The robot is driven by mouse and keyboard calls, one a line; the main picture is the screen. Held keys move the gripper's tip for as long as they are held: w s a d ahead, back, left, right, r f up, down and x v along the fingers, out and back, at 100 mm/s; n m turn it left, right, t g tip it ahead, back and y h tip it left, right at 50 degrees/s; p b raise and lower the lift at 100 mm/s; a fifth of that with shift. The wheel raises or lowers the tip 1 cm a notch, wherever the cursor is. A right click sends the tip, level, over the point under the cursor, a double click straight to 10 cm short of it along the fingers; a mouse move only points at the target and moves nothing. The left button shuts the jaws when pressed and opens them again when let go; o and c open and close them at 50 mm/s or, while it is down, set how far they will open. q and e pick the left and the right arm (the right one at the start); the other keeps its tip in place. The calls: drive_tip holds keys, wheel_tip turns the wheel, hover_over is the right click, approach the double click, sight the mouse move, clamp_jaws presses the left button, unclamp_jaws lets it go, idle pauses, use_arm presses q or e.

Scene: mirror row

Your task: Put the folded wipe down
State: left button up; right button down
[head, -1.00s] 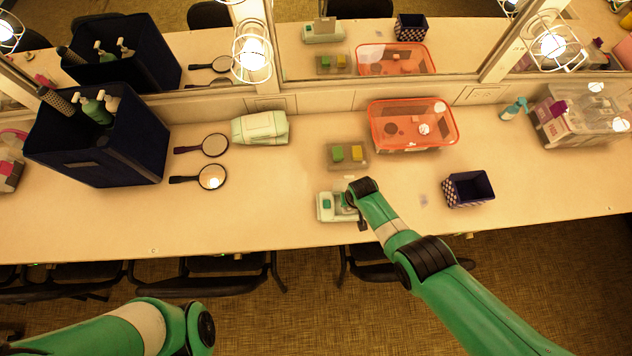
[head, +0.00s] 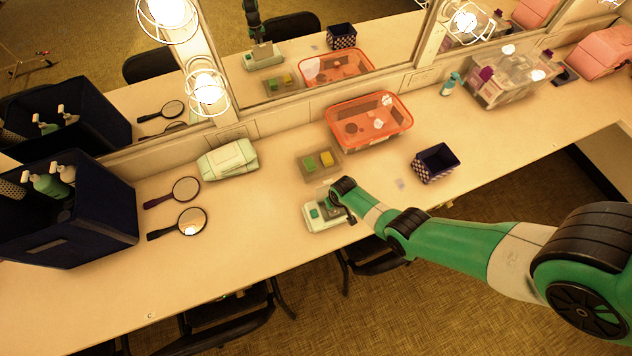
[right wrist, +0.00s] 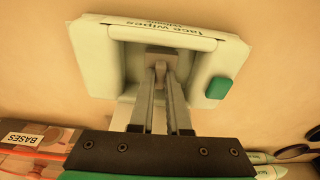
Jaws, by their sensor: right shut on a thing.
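A white face wipes box (head: 322,224) with a green button stands near the front edge of the table. In the right wrist view the box (right wrist: 97,70) fills the upper middle, its printed label upside down. My right gripper (right wrist: 161,75) reaches over the recess in the box, its fingers shut on a small, dull pale piece, which I take for the folded wipe (right wrist: 161,54). Its outline is mostly hidden by the fingers, and I cannot tell whether it touches the box. In the head view my right gripper (head: 349,216) is over the box's right side. My left gripper is out of view.
A clear tray with green and yellow blocks (head: 318,163) sits just behind the box. An orange tub (head: 369,121) is behind that, and a patterned bin (head: 435,164) stands to the right. A white-green pack (head: 227,160) and two hand mirrors (head: 191,221) lie left. The front-left table is clear.

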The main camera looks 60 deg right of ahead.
drive_tip(key=shift+d+f, duration=0.1)
drive_tip(key=shift+s, duration=0.1)
drive_tip(key=shift+f, duration=0.25)
drive_tip(key=c, duration=0.9)
unclamp_jaws()
drive_tip(key=shift+r, duration=0.1)
